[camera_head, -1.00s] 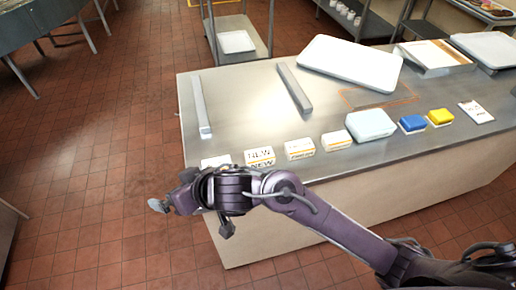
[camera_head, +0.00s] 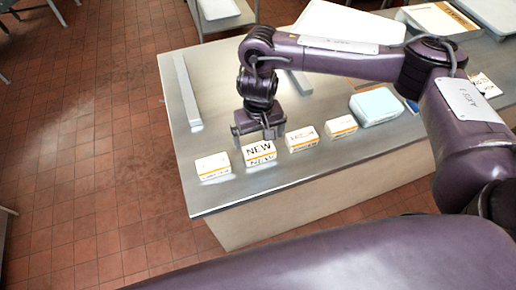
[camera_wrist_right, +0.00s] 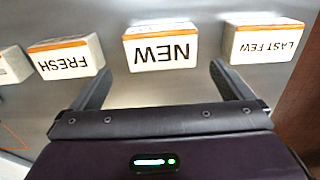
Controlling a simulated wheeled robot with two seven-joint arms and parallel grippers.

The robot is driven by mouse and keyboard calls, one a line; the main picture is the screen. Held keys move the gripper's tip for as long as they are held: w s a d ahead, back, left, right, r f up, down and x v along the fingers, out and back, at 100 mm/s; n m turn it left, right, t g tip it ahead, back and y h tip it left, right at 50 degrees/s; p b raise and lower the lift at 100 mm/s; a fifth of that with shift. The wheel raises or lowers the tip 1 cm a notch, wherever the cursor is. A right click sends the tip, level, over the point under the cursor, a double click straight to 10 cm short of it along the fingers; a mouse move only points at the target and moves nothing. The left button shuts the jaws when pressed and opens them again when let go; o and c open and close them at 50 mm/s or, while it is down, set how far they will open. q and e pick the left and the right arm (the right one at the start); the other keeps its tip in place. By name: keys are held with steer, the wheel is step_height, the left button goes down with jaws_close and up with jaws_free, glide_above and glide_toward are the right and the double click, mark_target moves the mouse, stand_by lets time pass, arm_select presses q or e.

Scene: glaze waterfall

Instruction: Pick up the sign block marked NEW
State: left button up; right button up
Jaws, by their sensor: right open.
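The sign block marked NEW (camera_head: 260,153) is a white block with an orange stripe, standing on the metal counter near its front edge. My right gripper (camera_head: 259,137) is just behind and above it in the head view, pointing down. In the right wrist view the NEW block (camera_wrist_right: 161,48) shows upside down, ahead of and between the two spread fingers (camera_wrist_right: 162,88). The fingers are open and empty, and no contact with the block shows. My left gripper is not in view.
A white block (camera_head: 213,166), marked LAST FEW in the wrist view (camera_wrist_right: 262,42), stands left of NEW. The FRESH block (camera_wrist_right: 66,60) stands on its other side, at right in the head view (camera_head: 301,138). Another sign block (camera_head: 341,127) and a pale blue box (camera_head: 377,106) follow. A metal bar (camera_head: 181,92) lies behind.

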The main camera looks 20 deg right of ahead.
mark_target(259, 149)
steer(key=f, duration=0.2)
steer(key=s+f, duration=0.1)
steer(key=f, duration=0.2)
steer(key=shift+a+f+b, duration=0.1)
steer(key=shift+f+b, duration=0.05)
steer(key=shift+b, duration=0.2)
steer(key=shift+f, duration=0.45)
steer(key=c, duration=0.9)
steer(key=shift+r, duration=0.1)
